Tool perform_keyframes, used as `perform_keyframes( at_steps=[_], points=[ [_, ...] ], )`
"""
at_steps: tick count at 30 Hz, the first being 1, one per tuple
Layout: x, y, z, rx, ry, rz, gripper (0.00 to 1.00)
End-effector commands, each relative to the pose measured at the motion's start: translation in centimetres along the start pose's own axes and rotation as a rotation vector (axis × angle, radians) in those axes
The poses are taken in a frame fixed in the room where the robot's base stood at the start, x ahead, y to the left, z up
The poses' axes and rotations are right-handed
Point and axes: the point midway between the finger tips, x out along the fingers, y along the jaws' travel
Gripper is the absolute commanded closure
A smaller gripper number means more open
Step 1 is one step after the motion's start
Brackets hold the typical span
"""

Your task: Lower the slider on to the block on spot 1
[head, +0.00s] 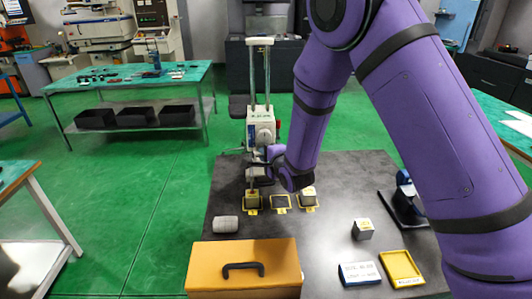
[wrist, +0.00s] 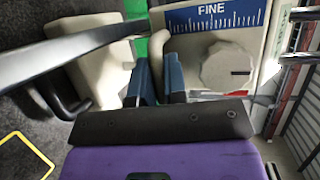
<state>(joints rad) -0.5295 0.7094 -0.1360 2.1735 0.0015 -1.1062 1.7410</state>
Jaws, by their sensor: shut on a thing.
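The slider (head: 261,128) is a cream-white head with a dial, on two upright rods at the back of the dark table. In the wrist view its face (wrist: 215,60) shows a blue "FINE" scale and a round knob. My gripper (head: 268,162) is at its lower front; in the wrist view its blue fingers (wrist: 159,78) are shut on a pale part of the slider, mostly hidden between them. A dark block (head: 252,200) sits on the leftmost yellow-marked spot, below the slider's lower end. Spot numbers are too small to read, and contact with the block is unclear.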

Motion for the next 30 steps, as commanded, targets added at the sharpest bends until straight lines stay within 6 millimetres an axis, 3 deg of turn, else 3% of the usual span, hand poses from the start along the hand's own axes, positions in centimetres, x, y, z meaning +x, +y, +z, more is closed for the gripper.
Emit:
perform_keyframes(
  at_steps=[2,3,4,17,30],
  points=[
    [-0.1,0.5,0.1,0.001,0.000,0.012,1.00],
    [-0.1,0.5,0.1,0.001,0.000,0.013,0.83],
    [-0.1,0.6,0.1,0.001,0.000,0.013,0.78],
    [-0.7,0.3,0.1,0.002,0.000,0.009,0.78],
    [-8.1,0.3,-0.1,0.002,0.002,0.011,0.78]
  ],
)
